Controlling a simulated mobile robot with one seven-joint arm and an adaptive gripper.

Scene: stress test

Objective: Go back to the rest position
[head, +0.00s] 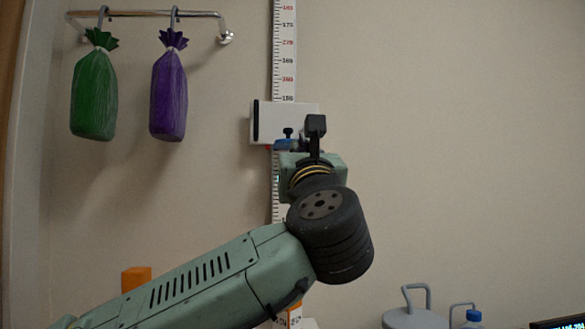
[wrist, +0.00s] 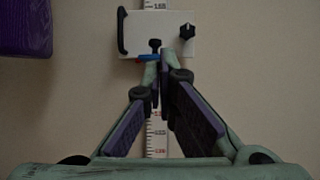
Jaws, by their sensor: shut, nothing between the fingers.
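My gripper (wrist: 159,68) shows in the wrist view with its two fingers drawn together at the tips, with nothing seen between them. The tips appear just below a white slider box (wrist: 160,34) on a wall ruler; I cannot tell whether they touch it. In the head view my arm rises from the lower left, and my gripper (head: 290,146) points towards the wall in front of the white slider box (head: 300,118). My wrist hides part of the box and the ruler (head: 284,50).
A green bag (head: 94,90) and a purple bag (head: 169,90) hang from a wall rail (head: 145,13) at upper left. An orange object (head: 136,278) is behind my arm. The right wall is bare.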

